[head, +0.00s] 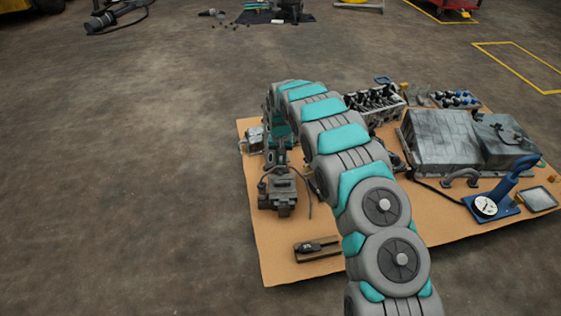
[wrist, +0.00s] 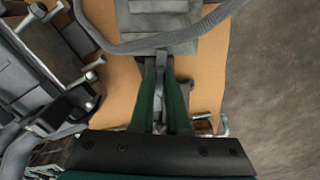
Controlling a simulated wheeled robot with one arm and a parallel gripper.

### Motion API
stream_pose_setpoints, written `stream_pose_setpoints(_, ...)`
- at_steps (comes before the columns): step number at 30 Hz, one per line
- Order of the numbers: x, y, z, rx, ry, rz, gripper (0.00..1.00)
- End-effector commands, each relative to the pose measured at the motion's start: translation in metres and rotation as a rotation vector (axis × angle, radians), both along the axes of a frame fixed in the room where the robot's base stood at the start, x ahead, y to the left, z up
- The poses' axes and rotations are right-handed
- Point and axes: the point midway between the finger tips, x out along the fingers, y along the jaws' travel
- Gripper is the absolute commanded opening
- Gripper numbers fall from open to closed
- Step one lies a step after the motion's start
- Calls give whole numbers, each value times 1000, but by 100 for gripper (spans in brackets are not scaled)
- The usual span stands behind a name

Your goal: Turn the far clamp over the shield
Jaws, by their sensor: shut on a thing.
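My gripper (wrist: 161,68) points down between its two green fingers, which are close together on a small grey metal part (wrist: 160,88). This part looks like the clamp's lever or bar, but its full shape is hidden by the fingers. A dark grey ribbed unit (wrist: 158,22) lies just beyond the fingertips, with a thick grey hose curving over it. In the head view this unit (head: 280,193) sits at the left of the tan mat, just below my arm's end. I cannot tell the shield or the near clamp apart for certain.
The tan mat (head: 263,240) carries a black tool on a wooden block (head: 318,247), a large grey casing (head: 440,140) and a blue press with a dial (head: 497,195). Metal parts (wrist: 60,75) stand close left of the fingers. Bare floor lies left of the mat.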

Motion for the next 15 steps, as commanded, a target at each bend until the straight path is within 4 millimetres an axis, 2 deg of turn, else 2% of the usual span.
stream_pose_setpoints(6, 1, 0, 0, 1, -2, 86, 0)
stream_pose_setpoints(15, 1, 0, 0, 1, -2, 125, 0)
